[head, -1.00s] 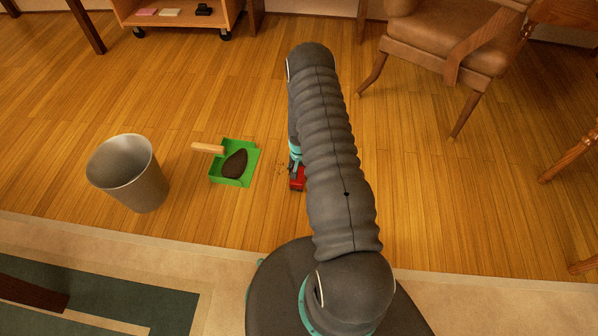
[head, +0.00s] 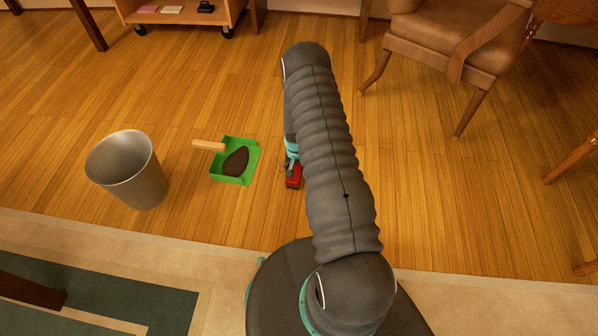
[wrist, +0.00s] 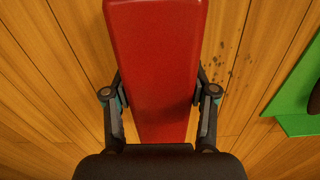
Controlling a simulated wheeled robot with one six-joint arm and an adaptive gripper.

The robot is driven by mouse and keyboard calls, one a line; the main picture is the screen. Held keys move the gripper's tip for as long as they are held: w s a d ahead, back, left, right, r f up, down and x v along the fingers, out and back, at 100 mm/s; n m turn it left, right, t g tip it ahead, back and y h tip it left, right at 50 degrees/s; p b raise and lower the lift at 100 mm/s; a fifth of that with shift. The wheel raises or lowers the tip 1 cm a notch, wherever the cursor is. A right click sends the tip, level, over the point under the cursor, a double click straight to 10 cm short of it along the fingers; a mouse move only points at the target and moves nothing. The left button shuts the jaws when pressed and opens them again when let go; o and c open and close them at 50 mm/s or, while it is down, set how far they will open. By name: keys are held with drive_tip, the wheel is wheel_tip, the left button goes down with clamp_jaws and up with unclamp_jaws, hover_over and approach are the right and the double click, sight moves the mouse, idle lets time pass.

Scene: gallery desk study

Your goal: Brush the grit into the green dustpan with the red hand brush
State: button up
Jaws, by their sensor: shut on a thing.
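The red hand brush (wrist: 155,60) is between the two fingers of my gripper (wrist: 160,105), which is shut on it. In the head view the brush (head: 293,178) is low over the floor, partly hidden by my arm; I cannot tell whether it touches the floor. Small dark grit (wrist: 226,65) lies on the floor just right of the brush in the wrist view. The green dustpan (head: 249,150) lies on the floor left of the brush in the head view, with a dark brown oval patch inside. Its edge also shows in the wrist view (wrist: 296,122).
A grey metal bin (head: 145,180) stands left of the dustpan. The dustpan's pale wooden handle (head: 208,146) points left. A brown armchair (head: 440,50) is at the back right, and a wheeled shelf (head: 180,16) is at the back. Wooden floor behind the dustpan is clear.

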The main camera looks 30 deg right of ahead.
sight(263, 168)
drive_tip(key=shift+w+a, duration=0.4)
drive_tip(key=shift+a, duration=0.05)
drive_tip(key=shift+w+a+f+b, duration=0.15)
drive_tip(key=shift+w+a+b, duration=1.2)
drive_tip(key=shift+a+b, duration=0.2)
drive_tip(key=shift+w+a+b, duration=0.45)
drive_tip(key=shift+w+a, duration=0.3)
drive_tip(key=shift+a, duration=0.1)
drive_tip(key=shift+w+a, duration=0.1)
drive_tip(key=shift+w+a+b, duration=0.45)
drive_tip(key=shift+a+b, duration=0.1)
drive_tip(key=shift+w+a, duration=1.45)
drive_tip(key=shift+a, duration=0.3)
wheel_tip(263, 168, up, 7)
drive_tip(key=s+d+p, duration=0.1)
drive_tip(key=d+p, duration=0.1)
drive_tip(key=p, duration=0.2)
drive_tip(key=shift+s+d, duration=0.25)
drive_tip(key=shift+s, duration=0.1)
